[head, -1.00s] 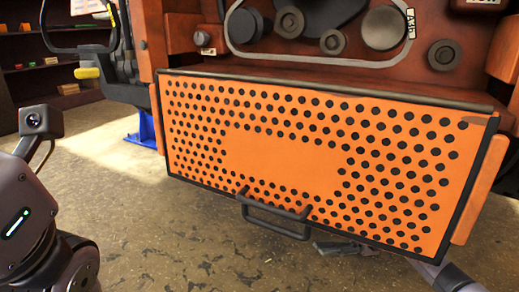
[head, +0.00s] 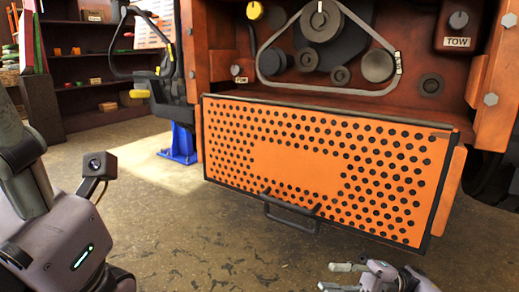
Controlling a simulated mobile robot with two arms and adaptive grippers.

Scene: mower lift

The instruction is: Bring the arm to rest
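My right gripper (head: 332,277) is at the bottom edge, right of centre, below and in front of the orange perforated panel (head: 290,165). Its two fingers are apart with nothing between them; the frame cuts off part of it. My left arm (head: 75,235) stands at the left edge with a small camera on it; its gripper is out of view. The panel hangs on the front of the orange machine, and its dark handle (head: 290,212) is free, with no gripper touching it.
Above the panel are a belt with pulleys (head: 325,35) and a knob marked TOW (head: 459,20). A blue stand (head: 179,145) is left of the machine. Shelves (head: 95,75) stand behind. The floor (head: 210,235) before the panel is clear.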

